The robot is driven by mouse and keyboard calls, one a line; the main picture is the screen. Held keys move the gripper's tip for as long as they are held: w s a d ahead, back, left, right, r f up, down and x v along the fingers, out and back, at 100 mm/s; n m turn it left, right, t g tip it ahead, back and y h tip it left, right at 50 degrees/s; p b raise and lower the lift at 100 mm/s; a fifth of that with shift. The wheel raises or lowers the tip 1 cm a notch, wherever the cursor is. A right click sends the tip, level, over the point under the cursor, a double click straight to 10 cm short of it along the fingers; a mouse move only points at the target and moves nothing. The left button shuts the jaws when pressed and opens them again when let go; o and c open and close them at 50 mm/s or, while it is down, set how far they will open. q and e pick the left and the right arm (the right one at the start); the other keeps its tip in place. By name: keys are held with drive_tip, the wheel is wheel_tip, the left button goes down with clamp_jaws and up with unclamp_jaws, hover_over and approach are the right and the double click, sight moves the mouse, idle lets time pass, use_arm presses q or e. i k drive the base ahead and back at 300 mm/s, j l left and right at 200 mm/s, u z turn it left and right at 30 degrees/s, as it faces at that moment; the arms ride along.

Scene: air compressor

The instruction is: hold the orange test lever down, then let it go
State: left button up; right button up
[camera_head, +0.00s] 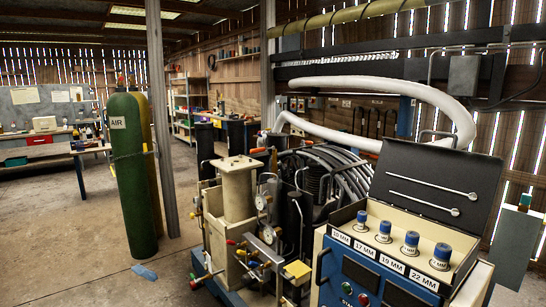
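The air compressor (238,195), with a beige block, gauges, valves and dark finned parts, stands in the middle of the view. A small orange piece (258,151) shows near its top, behind the beige column. Another orange bit (369,155) shows behind the curved hoses. Which of these is the test lever, if either, I cannot tell at this size. Small red and yellow handles (236,243) stick out at the lower front of the compressor. Neither of my grippers is in view.
A blue case (340,262) with an open dark lid (440,180) and labelled sockets stands at the front right. A green air cylinder (131,180) stands by a post at left. A blue object (144,272) lies on the floor. The left floor is mostly clear.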

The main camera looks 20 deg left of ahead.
sight(260, 149)
drive_tip(key=i+j+u, duration=0.15)
drive_tip(key=j, duration=0.25)
drive_tip(key=i+j+u, duration=0.1)
drive_tip(key=j, duration=0.3)
drive_tip(key=i+j+u, duration=0.15)
drive_tip(key=j, duration=0.25)
drive_tip(key=i+j+z, duration=0.1)
drive_tip(key=z, duration=0.9)
drive_tip(key=j+z, duration=1.05)
drive_tip(key=j, duration=0.25)
drive_tip(key=k+j+z, duration=0.2)
drive_tip(key=j, duration=0.35)
drive_tip(key=k+j, duration=0.1)
drive_tip(key=j, duration=0.3)
drive_tip(key=j+z, duration=0.1)
drive_tip(key=j, duration=0.25)
drive_tip(key=k+j+z, duration=0.1)
drive_tip(key=j, duration=0.3)
drive_tip(key=k+j, duration=0.2)
drive_tip(key=j, duration=0.15)
drive_tip(key=k+j+z, duration=0.1)
drive_tip(key=j, duration=0.3)
